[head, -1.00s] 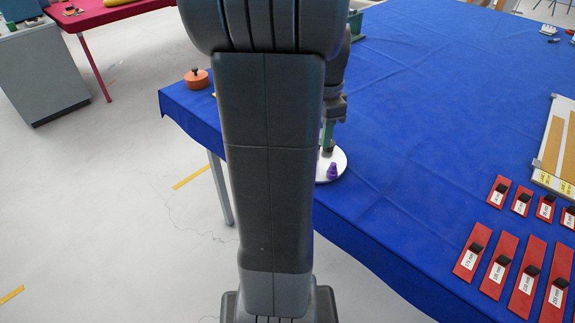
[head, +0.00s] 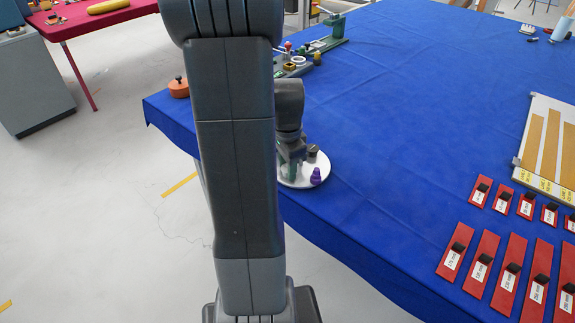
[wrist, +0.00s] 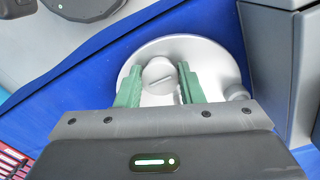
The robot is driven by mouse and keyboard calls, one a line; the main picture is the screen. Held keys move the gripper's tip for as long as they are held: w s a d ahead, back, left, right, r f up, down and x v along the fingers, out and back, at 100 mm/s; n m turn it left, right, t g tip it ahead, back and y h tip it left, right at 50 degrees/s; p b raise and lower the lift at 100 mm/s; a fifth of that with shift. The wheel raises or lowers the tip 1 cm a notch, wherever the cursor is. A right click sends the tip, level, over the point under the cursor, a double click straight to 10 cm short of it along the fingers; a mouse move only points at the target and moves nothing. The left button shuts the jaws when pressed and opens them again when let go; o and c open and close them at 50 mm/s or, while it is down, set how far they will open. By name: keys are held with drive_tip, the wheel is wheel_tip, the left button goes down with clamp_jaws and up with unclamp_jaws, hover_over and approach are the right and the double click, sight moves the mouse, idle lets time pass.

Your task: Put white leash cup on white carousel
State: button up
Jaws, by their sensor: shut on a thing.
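The white carousel (head: 297,184) is a round white disc near the blue table's left front edge. It fills the middle of the wrist view (wrist: 217,57). The white leash cup (wrist: 158,77), pale with a slot on top, is between my gripper's green fingers in the wrist view. My gripper (wrist: 158,80) is shut on it, over the disc. In the head view my gripper (head: 291,168) is low at the disc and the cup is hidden. I cannot tell whether the cup touches the disc.
A purple piece (head: 317,176) and a dark grey piece (head: 312,151) stand on the disc close to my gripper. An orange pot (head: 179,88) sits at the table's left corner. Red labelled boards (head: 483,262) lie at the right. The middle of the blue table is clear.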

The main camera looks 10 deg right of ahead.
drive_tip(key=shift+f, duration=0.1)
drive_tip(key=o, duration=0.5)
drive_tip(key=shift+f, duration=0.1)
drive_tip(key=o, duration=0.5)
drive_tip(key=shift+c, duration=0.2)
wheel_tip(320, 180, up, 12)
drive_tip(key=shift+r, duration=0.25)
